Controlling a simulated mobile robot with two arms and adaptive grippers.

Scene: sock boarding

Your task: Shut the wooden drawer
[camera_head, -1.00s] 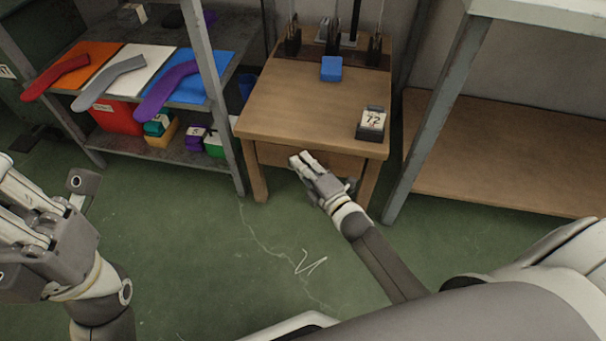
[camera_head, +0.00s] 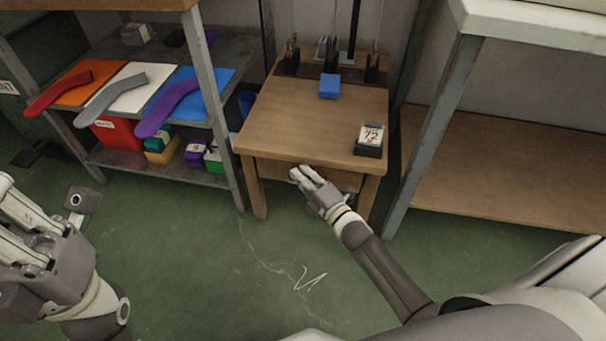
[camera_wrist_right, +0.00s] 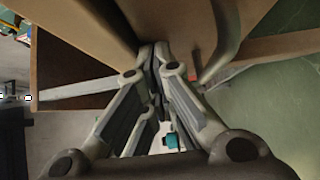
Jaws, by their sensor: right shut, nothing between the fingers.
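The wooden drawer (camera_head: 277,172) is under the top of a small wooden table (camera_head: 300,120). Its front looks close to the table's front edge; I cannot tell whether a gap remains. My right gripper (camera_head: 299,174) is shut and empty, with its fingertips at the drawer front, hiding part of it. In the right wrist view its closed fingers (camera_wrist_right: 153,50) point at brown wood, and a curved grey bar stands just right of them; contact is unclear. My left gripper (camera_head: 15,215) is at the left edge, away from the table, its fingertips cut off.
A blue block (camera_head: 330,86) and a small number stand (camera_head: 369,140) are on the tabletop. A metal shelf (camera_head: 165,177) with socks and bins is left. A grey-legged bench (camera_head: 431,140) is close on the right. The green floor in front is open.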

